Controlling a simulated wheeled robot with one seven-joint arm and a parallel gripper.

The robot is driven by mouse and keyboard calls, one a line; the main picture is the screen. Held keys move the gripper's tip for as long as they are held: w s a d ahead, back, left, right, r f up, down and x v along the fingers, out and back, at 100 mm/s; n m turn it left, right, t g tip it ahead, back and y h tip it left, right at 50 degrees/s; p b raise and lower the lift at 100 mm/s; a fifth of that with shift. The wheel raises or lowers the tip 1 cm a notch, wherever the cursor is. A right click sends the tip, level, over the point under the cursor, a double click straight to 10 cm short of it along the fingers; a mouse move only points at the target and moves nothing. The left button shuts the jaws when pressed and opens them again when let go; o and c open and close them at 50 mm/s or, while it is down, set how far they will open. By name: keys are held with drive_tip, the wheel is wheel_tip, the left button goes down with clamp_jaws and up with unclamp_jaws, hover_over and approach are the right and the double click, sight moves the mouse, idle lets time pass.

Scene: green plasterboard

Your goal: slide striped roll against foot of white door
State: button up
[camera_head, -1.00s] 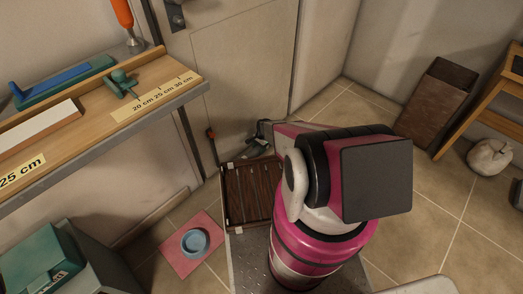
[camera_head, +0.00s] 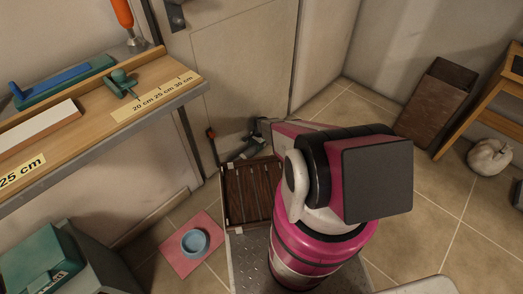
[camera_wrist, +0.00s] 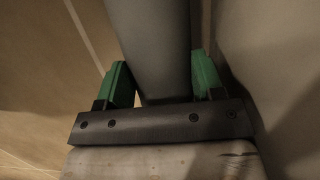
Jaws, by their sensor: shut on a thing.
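The white door (camera_head: 240,75) stands at the back in the head view, its foot partly behind my arm. A dark grey roll (camera_head: 248,149) lies low along the door's foot there, its right part hidden by my arm. I cannot make out stripes on it. In the wrist view the grey roll (camera_wrist: 155,40) runs lengthwise between the green fingertips of my gripper (camera_wrist: 160,80), which is shut on it. A pale upright surface (camera_wrist: 265,60), apparently the door, is close on the roll's right. A narrow brownish strip shows between them; I cannot tell whether they touch.
A slatted dark tray (camera_head: 250,194) lies in front of the roll. A blue bowl (camera_head: 195,243) sits on a pink mat (camera_head: 178,257). A workbench (camera_head: 100,120) overhangs at the left. Tiled floor (camera_head: 430,205) is open at the right.

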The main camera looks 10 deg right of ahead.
drive_tip(key=shift+w+a, duration=0.25)
drive_tip(key=shift+w, duration=0.15)
idle(0.5)
drive_tip(key=o, duration=1.4)
drive_tip(key=shift+c, duration=0.2)
drive_tip(key=shift+w, duration=0.1)
drive_tip(key=v, duration=1.1)
